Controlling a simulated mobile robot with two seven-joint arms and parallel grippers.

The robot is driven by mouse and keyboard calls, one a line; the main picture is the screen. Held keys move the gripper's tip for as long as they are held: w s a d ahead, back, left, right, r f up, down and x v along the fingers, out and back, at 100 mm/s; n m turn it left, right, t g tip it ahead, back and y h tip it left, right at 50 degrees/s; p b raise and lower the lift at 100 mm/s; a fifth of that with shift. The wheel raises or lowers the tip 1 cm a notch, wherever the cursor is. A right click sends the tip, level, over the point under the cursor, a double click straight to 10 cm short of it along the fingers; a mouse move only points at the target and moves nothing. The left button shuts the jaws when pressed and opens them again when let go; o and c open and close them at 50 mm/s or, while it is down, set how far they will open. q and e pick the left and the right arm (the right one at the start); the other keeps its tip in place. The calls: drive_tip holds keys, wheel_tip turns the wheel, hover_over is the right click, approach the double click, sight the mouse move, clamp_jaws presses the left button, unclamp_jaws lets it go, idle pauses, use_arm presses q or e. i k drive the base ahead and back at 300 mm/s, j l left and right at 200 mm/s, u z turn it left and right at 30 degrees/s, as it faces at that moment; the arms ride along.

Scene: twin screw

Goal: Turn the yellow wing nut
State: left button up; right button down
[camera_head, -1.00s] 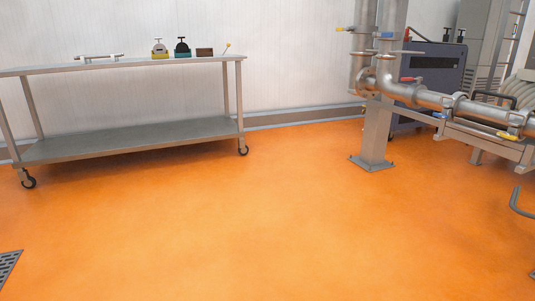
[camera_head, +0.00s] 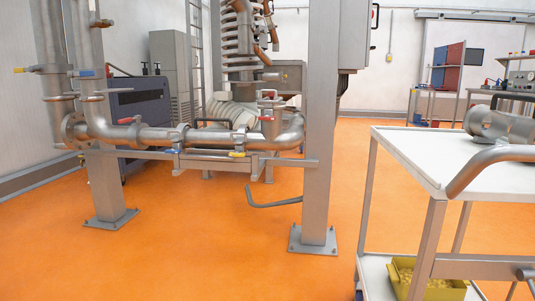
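A yellow wing-shaped piece (camera_head: 237,154) sits low on a clamp of the horizontal steel pipe (camera_head: 155,137), left of the middle of the head view. A second yellow piece (camera_head: 20,70) sticks out from the upright pipe at the far left edge. Both look small, and I cannot tell for sure which is the wing nut. Neither of my grippers is in view.
A steel column (camera_head: 320,150) stands right of the pipe, with a bent grey bar (camera_head: 272,204) near the floor beside it. A white-topped cart (camera_head: 400,145) with a yellow bin (camera_head: 425,283) fills the right foreground. Orange floor (camera_head: 200,250) is clear in front of the pipes.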

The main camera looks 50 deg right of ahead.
sight(237, 154)
drive_tip(key=i+z, duration=0.25)
drive_tip(key=z, duration=0.2)
drive_tip(key=i+j+z, duration=0.25)
drive_tip(key=z, duration=0.25)
drive_tip(key=i+j+z, duration=0.2)
drive_tip(key=z, duration=0.25)
drive_tip(key=i+j+z, duration=0.15)
drive_tip(key=j+z, duration=0.35)
drive_tip(key=i+j+z, duration=0.15)
drive_tip(key=j+z, duration=0.15)
drive_tip(key=i+j+z, duration=0.1)
drive_tip(key=j+z, duration=0.2)
